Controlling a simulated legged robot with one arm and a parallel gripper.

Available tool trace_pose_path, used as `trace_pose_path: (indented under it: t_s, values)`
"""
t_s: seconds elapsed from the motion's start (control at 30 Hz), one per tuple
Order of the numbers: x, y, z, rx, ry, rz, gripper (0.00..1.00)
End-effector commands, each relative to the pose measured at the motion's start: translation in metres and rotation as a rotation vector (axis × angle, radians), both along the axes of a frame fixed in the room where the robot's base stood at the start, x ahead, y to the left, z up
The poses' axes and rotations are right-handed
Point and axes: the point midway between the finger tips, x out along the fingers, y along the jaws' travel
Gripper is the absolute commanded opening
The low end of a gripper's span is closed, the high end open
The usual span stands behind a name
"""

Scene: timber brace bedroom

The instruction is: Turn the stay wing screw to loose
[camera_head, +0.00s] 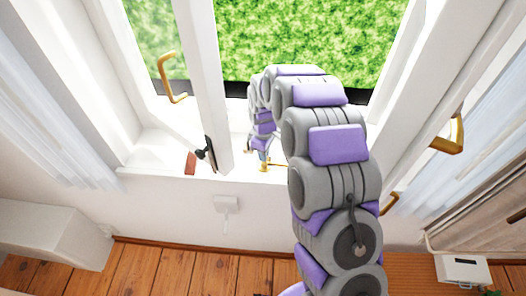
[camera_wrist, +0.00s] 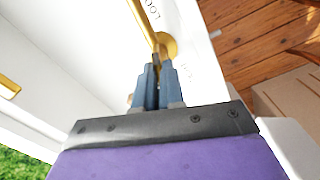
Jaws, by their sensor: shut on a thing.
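A brass window stay (camera_head: 272,167) lies on the white sill below the open window. In the wrist view its bar (camera_wrist: 140,18) ends at a round brass base (camera_wrist: 170,45). My gripper (camera_wrist: 155,66) is shut at this base, on a small dark piece between its blue fingertips, which I take to be the stay wing screw (camera_wrist: 155,58). The fingers hide most of it, so its turn angle cannot be told. Letters like "LOO" are on the white surface beside the bar. More faint marks are right of the fingers. In the head view my gripper (camera_head: 264,154) is small and partly hidden.
A black-handled tool (camera_head: 208,152) and a reddish block (camera_head: 190,163) are on the sill left of my gripper. A white window frame post (camera_head: 210,90) stands close left of my arm. Brass handles (camera_head: 170,80) (camera_head: 449,137) are on both sashes. The wooden floor (camera_head: 160,268) is in front.

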Motion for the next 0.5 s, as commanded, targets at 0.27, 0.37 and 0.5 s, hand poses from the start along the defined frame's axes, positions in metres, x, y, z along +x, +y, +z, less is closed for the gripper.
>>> trace_pose_path:
  t_s: [0.27,0.37,0.5]
  values:
    - [-0.0031,-0.0021,-0.0031,-0.002,0.013,0.208,0.0]
    - [-0.0028,-0.0028,-0.0032,-0.002,0.013,0.264,0.0]
    - [-0.0023,-0.0036,-0.0035,-0.001,0.013,0.319,0.0]
